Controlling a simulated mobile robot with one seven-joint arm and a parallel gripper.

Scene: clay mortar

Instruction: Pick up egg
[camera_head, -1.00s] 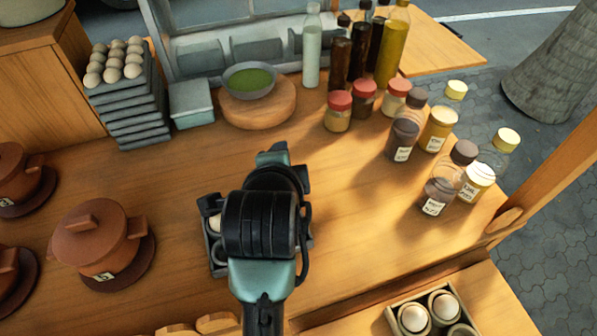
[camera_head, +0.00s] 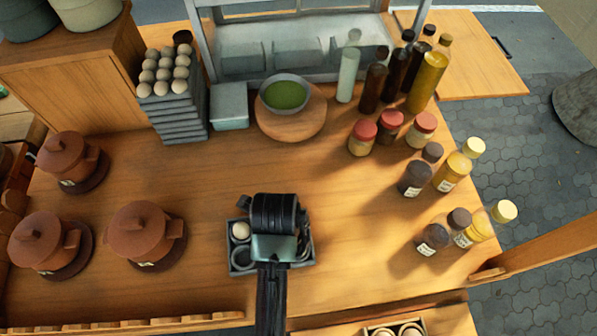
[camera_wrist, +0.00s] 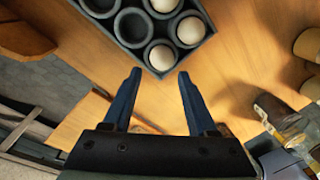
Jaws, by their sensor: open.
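A dark grey egg tray (camera_head: 241,271) sits on the wooden counter, partly hidden by my arm. One white egg (camera_head: 240,230) shows in its left part. In the wrist view the tray (camera_wrist: 112,48) lies at the top with empty cups and three eggs: the nearest egg (camera_wrist: 162,58), one up and right (camera_wrist: 191,30), and one at the top edge (camera_wrist: 164,4). My gripper (camera_wrist: 159,73) is open and empty, its blue fingers pointing at the nearest egg, with that egg lying between and beyond the tips in the picture. Depth to the egg cannot be told.
Stacked trays (camera_head: 179,117) with several eggs stand at the back left. Clay pots (camera_head: 138,230) are left. More eggs (camera_head: 411,331) lie at the bottom edge. Counter right of the tray is clear.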

